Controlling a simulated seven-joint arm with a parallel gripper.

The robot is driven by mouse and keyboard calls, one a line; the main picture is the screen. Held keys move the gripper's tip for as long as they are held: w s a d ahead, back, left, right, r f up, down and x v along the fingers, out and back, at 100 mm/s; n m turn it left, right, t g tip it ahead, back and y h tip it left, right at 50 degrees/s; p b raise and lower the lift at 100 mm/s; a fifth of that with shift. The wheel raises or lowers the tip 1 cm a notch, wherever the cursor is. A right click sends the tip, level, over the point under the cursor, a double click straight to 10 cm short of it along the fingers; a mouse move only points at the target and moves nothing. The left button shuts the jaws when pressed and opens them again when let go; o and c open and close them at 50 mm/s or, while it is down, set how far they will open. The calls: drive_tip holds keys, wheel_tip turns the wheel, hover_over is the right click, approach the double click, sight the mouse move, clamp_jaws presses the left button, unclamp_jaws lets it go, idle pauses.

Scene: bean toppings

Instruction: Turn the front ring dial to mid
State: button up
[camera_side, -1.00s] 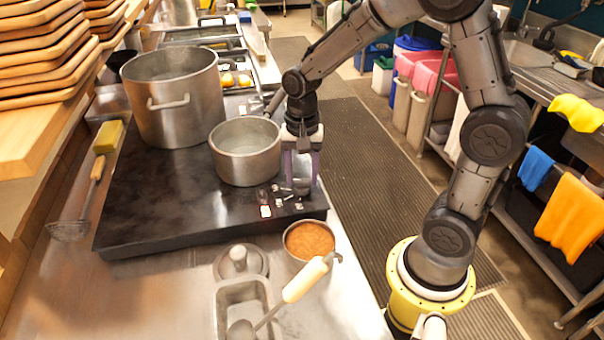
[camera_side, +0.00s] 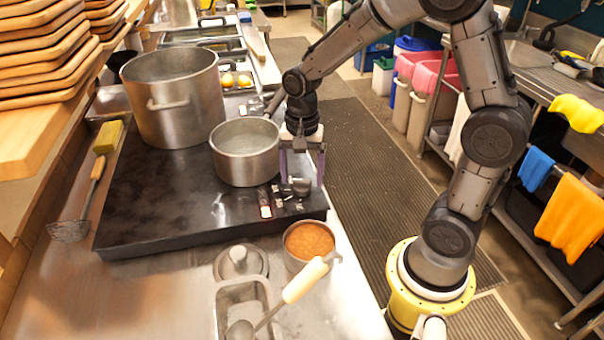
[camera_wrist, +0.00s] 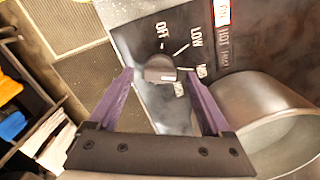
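The front ring dial (camera_wrist: 158,68) is a dark grey knob on the black cooktop's near right corner; it also shows in the side view (camera_side: 301,187). Its white mark points right in the wrist view, toward the MID label (camera_wrist: 202,72). OFF, LOW and a partly hidden lower label stand around it. My gripper (camera_wrist: 163,74) has two purple fingers spread wide, one on each side of the dial, with gaps between. In the side view, my gripper (camera_side: 302,172) is above the cooktop corner, open and empty.
A small steel pot (camera_side: 246,167) stands close left of my gripper, and a large pot (camera_side: 172,112) behind it. A bowl of orange food (camera_side: 309,239) and a ladle (camera_side: 302,281) are in front. A red indicator (camera_wrist: 222,12) labelled HOT lies beside the dial labels.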

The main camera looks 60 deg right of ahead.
sight(302, 180)
wheel_tip(302, 180, up, 14)
idle(0.7)
drive_tip(key=shift+f, duration=0.1)
drive_tip(key=s+a+r+n+t, duration=0.3)
drive_tip(key=s+r, duration=0.1)
drive_tip(key=s, duration=0.5)
drive_tip(key=s+f+n+t, duration=0.2)
drive_tip(key=s+f+n, duration=0.2)
drive_tip(key=n, duration=0.6)
drive_tip(key=s+a, duration=0.1)
drive_tip(key=s, duration=0.1)
drive_tip(key=shift+s+f+t, duration=0.3)
drive_tip(key=shift+f, duration=0.1)
